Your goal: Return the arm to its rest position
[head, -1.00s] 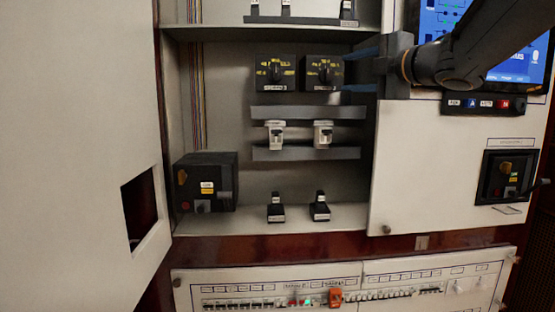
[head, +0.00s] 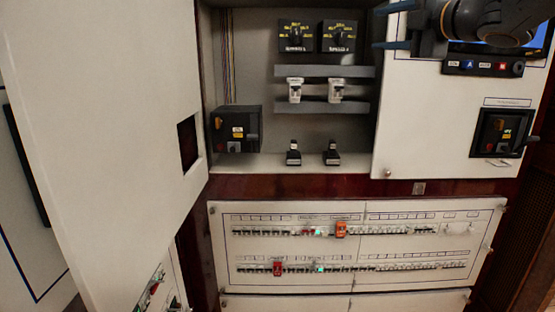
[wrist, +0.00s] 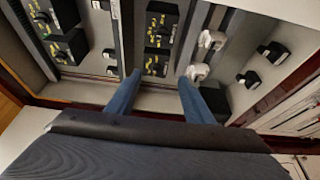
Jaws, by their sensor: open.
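My gripper (head: 392,30) is at the top right of the head view, with its blue fingers pointing left toward the open cabinet. In the wrist view the two blue fingers of my gripper (wrist: 158,90) are spread apart with nothing between them. Part of my arm (head: 490,22) shows at the top right and covers part of a screen. Beyond the fingers are two black rotary switches with yellow markings (head: 296,36) (head: 339,36) and two white breakers (head: 295,90) (head: 336,90). I see no contact between the fingers and these.
A large white door (head: 110,120) stands open at the left. A black unit (head: 236,130) and two small black switches (head: 293,153) (head: 332,153) sit low in the cabinet. A white panel with breaker rows (head: 350,215) is below. A black handle unit (head: 502,132) is at the right.

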